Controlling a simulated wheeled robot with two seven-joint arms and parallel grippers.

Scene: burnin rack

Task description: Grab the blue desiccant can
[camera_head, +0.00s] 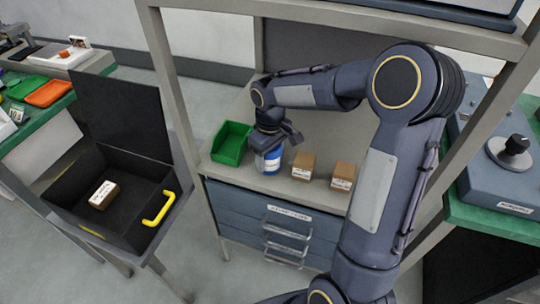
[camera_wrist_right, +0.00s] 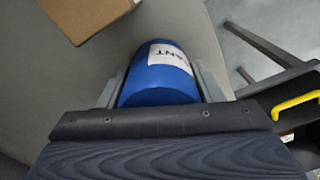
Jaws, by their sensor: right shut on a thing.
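The blue desiccant can (camera_head: 269,160) stands on the grey rack shelf, between a green bin and a brown box. It has a white label. My right gripper (camera_head: 272,147) reaches down over the can from above and is shut on it. In the right wrist view the blue can (camera_wrist_right: 160,80) sits between the two fingers of the gripper (camera_wrist_right: 162,88), with part of its label lettering showing. I cannot tell whether the can's base touches the shelf. My left gripper is not in view.
The green bin (camera_head: 231,143) stands just left of the can. Two brown boxes, one nearer (camera_head: 303,165) and one farther right (camera_head: 342,176), stand to its right. An open black case (camera_head: 130,216) with a yellow handle and a small box inside is at left. Rack posts flank the shelf.

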